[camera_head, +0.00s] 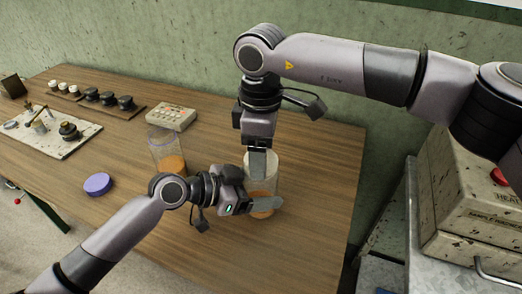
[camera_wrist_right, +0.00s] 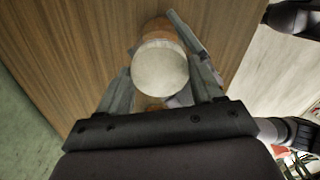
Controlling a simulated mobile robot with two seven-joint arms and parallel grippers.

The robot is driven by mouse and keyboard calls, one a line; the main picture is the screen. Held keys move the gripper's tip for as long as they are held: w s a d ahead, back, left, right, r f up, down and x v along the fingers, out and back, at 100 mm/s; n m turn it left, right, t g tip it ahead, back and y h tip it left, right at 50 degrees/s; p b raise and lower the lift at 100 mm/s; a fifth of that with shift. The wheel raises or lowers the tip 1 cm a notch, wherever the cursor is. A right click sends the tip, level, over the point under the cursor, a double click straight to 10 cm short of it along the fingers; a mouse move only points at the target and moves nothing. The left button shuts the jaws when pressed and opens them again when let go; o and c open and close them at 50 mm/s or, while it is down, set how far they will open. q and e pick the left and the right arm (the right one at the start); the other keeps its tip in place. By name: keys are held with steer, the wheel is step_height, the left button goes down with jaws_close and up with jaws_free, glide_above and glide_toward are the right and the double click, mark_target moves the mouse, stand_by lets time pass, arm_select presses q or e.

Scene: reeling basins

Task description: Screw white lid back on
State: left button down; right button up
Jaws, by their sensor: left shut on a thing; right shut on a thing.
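A clear jar with orange contents (camera_head: 264,187) stands upright near the right end of the wooden table. The white lid (camera_wrist_right: 160,68) is at the jar's top, seen from above in the right wrist view; I cannot tell whether its thread is engaged. My right gripper (camera_head: 257,164) points straight down and is shut on the white lid, with a finger on either side of it (camera_wrist_right: 163,84). My left gripper (camera_head: 262,206) comes in low from the left and is shut on the jar's body. Its fingers partly hide the jar's lower part.
A second clear jar with orange contents (camera_head: 164,144) stands to the left, and a purple lid (camera_head: 97,184) lies on the table. A beige box with buttons (camera_head: 171,117), a white tray (camera_head: 62,145) and a rack of small pots (camera_head: 112,106) are farther back. The table's right edge is near.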

steer(key=o, duration=1)
steer(key=shift+r, duration=0.1)
steer(key=shift+r, duration=2.2)
steer(key=shift+c, duration=0.3)
